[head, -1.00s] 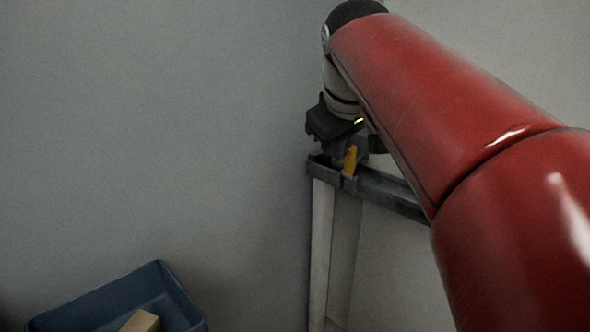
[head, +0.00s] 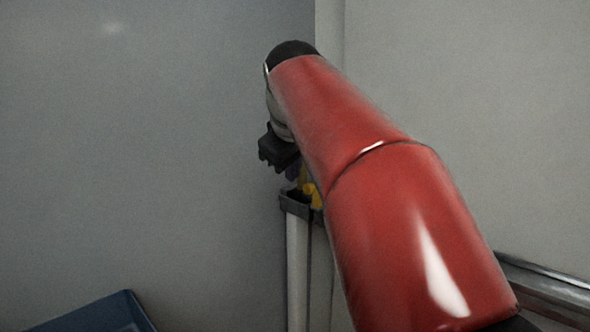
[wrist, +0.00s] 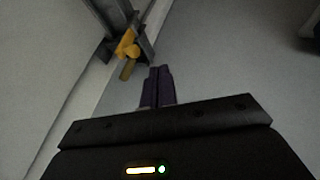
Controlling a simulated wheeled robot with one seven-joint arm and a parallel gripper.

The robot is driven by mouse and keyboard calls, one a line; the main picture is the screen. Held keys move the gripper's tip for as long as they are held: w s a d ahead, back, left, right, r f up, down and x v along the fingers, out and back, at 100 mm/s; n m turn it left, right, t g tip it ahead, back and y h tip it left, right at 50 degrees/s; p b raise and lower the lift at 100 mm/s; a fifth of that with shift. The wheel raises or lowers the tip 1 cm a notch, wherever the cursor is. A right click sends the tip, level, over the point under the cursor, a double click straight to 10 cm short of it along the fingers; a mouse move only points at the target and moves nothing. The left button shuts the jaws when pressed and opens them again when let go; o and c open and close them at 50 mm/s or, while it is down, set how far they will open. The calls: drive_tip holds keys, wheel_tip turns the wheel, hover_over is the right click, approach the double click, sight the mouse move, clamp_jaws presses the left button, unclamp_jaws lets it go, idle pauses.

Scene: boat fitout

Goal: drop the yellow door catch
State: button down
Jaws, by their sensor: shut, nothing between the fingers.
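The yellow door catch (head: 312,195) shows at the top of a pale post in the head view, in or against a dark grey bracket, partly hidden by my arm. In the wrist view the yellow catch (wrist: 127,48) is at the upper left, beside the grey bracket, with a duller yellow-brown end pointing down. My gripper (wrist: 158,70) is shut and empty, its dark purple fingers together. The fingertips point to the right of the catch in the wrist view, apart from it. In the head view my gripper (head: 291,172) is just above and left of the catch.
The dark grey bracket (head: 294,205) caps a pale post (head: 297,270) close to the wall. A blue bin (head: 105,313) stands at the lower left, mostly cut off. A metal rail (head: 545,280) runs along the lower right. The grey wall at left is bare.

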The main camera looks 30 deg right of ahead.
drive_tip(key=w+d+f, duration=0.5)
drive_tip(key=f, duration=0.1)
drive_tip(key=shift+w+d+b, duration=0.15)
drive_tip(key=shift+w+b, duration=0.15)
drive_tip(key=shift+b, duration=0.1)
drive_tip(key=shift+r, duration=0.15)
drive_tip(key=shift+d+r+y+p, duration=0.2)
drive_tip(key=shift+d+y+p, duration=0.1)
drive_tip(key=shift+p, duration=0.55)
